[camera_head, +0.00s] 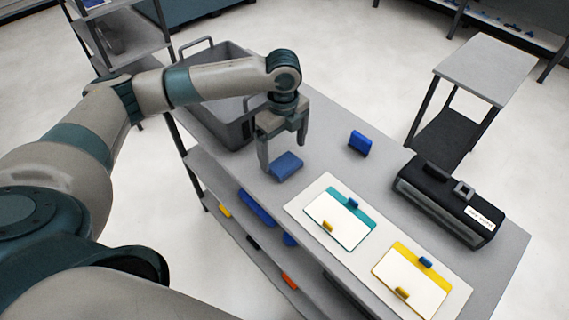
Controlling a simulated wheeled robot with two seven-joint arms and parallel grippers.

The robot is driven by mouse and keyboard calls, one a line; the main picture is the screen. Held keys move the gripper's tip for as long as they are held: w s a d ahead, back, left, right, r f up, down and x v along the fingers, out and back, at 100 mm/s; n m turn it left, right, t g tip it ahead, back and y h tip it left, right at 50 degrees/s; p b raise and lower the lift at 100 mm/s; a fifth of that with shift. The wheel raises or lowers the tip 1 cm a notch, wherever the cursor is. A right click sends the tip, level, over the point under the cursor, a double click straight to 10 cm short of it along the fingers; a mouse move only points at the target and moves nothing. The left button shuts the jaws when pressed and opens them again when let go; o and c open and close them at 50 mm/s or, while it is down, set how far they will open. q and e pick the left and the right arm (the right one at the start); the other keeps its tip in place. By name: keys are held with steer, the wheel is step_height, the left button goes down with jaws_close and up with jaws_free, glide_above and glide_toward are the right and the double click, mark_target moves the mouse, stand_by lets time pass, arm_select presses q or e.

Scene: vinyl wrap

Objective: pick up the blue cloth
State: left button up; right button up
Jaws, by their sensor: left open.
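A small blue folded piece that looks like the blue cloth (285,167) lies on the grey tabletop (330,130). My left gripper (282,156) comes down from above with its fingers apart, right over and around the cloth's far side. I cannot tell whether the fingertips touch it. A darker blue block (360,143) stands to the right on the same table. My right gripper is not in view.
A grey bin (235,130) stands behind my left gripper. A white board (318,190) with teal-edged and yellow-edged cards lies at the front. A black device (445,205) with a label is at the right. Lower shelves hold small coloured items.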

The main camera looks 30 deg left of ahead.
mark_target(284, 163)
arm_select(q)
steer(key=shift+f+p, duration=0.45)
steer(key=shift+f, duration=0.1)
steer(key=f, duration=0.1)
steer(key=f+p, duration=0.1)
steer(key=f, duration=0.1)
steer(key=shift+w, duration=0.25)
steer(key=shift+f+p, duration=0.3)
steer(key=shift+f, duration=0.3)
steer(key=c, duration=1.1)
